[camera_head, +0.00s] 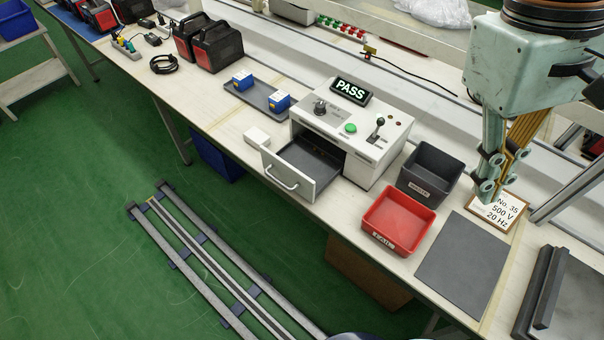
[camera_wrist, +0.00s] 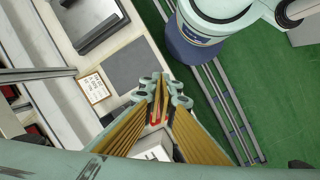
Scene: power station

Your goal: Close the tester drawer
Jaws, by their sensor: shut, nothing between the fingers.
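The white tester (camera_head: 372,172) stands on the bench with its drawer (camera_head: 282,176) pulled out toward the front edge. The drawer has a metal handle on its front, and its dark inside looks empty. A display (camera_head: 351,91) on top reads PASS. My gripper (camera_head: 487,192) is to the right of the tester, over the right part of the bench, pointing down. It is apart from the drawer and its fingers are shut and empty. In the wrist view my gripper (camera_wrist: 161,82) partly covers what lies below, and the drawer cannot be made out.
A dark bin (camera_head: 430,172) and a red FAIL bin (camera_head: 398,222) stand right of the tester. A sign (camera_head: 497,212) and a grey mat (camera_head: 462,264) lie beyond them. A grey tray (camera_head: 238,97) with blue-and-white parts is to the left. A small white block (camera_head: 257,135) sits near the drawer.

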